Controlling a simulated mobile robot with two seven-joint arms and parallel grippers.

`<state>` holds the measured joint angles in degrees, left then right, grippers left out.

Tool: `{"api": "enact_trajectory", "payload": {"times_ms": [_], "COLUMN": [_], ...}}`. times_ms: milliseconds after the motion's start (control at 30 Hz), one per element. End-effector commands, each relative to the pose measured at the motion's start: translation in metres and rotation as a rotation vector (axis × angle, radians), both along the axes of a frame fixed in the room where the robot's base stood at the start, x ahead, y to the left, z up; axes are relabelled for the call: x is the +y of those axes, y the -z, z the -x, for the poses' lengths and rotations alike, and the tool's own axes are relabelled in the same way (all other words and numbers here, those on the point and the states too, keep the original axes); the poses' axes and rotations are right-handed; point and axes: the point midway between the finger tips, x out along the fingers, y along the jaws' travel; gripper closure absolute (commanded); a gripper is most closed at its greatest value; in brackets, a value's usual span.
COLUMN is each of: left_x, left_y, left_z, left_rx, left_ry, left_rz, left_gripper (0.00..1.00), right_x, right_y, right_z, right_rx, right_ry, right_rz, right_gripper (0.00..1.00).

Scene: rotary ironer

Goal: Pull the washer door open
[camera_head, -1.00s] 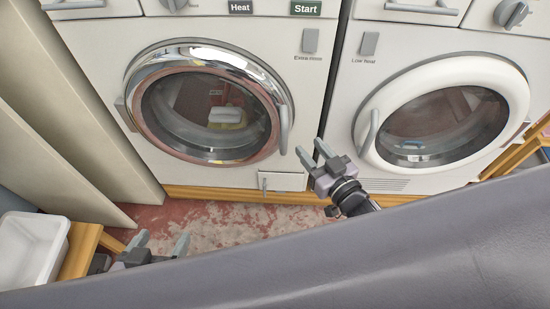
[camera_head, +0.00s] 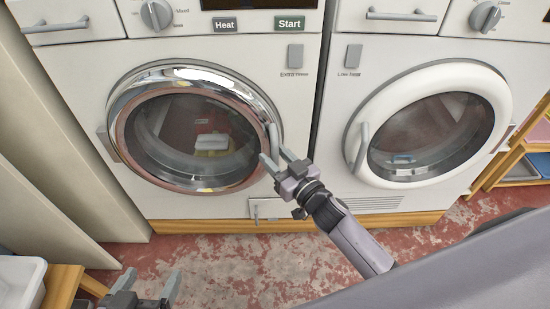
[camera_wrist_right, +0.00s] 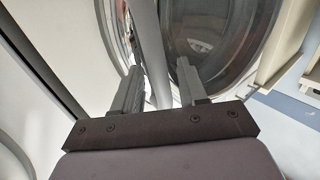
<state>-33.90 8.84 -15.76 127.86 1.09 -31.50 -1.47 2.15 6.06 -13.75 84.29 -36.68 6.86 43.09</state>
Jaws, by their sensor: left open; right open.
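The washer door (camera_head: 119,98) is on the left machine, a round chrome ring around dark glass, and looks closed. Its grey upright handle (camera_head: 273,137) is on the ring's right side. My right gripper (camera_head: 275,158) is open at the handle's lower end. In the right wrist view the handle (camera_wrist_right: 149,45) runs between the two spread fingers (camera_wrist_right: 158,88); I cannot tell whether either finger touches it. My left gripper (camera_head: 149,284) is open and empty, low at the bottom left, away from the door.
A second machine with a white round door (camera_head: 505,100) stands to the right. A light panel (camera_head: 50,165) stands left of the washer. A white bin (camera_head: 20,280) is at the lower left, and a wooden shelf (camera_head: 508,160) at the right. The red, worn floor (camera_head: 255,265) in front is clear.

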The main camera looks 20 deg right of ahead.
Motion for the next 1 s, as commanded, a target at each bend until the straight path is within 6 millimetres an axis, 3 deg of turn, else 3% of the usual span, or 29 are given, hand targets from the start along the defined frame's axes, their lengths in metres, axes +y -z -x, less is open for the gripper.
{"api": "enact_trajectory", "payload": {"times_ms": [367,500,1000], "left_x": [-0.0008,-0.0009,-0.0011], "left_y": [-0.0003,-0.0004,-0.0003], "left_z": [-0.0003,-0.0003,-0.0004], "left_rx": [-0.003,-0.003,-0.003], "left_ry": [0.003,0.003,0.003], "left_rz": [-0.001,-0.001,-0.001], "left_gripper": [0.18,0.18,0.18], "right_x": [0.0017,0.0016,0.0033], "right_y": [-0.0003,-0.0003,0.0], "right_z": [-0.005,-0.005,-0.0062], "right_rx": [0.0,0.0,0.0], "right_ry": [0.0,0.0,0.005], "right_rz": [0.0,0.0,0.001], "right_gripper": [0.58,1.0,1.0]}}
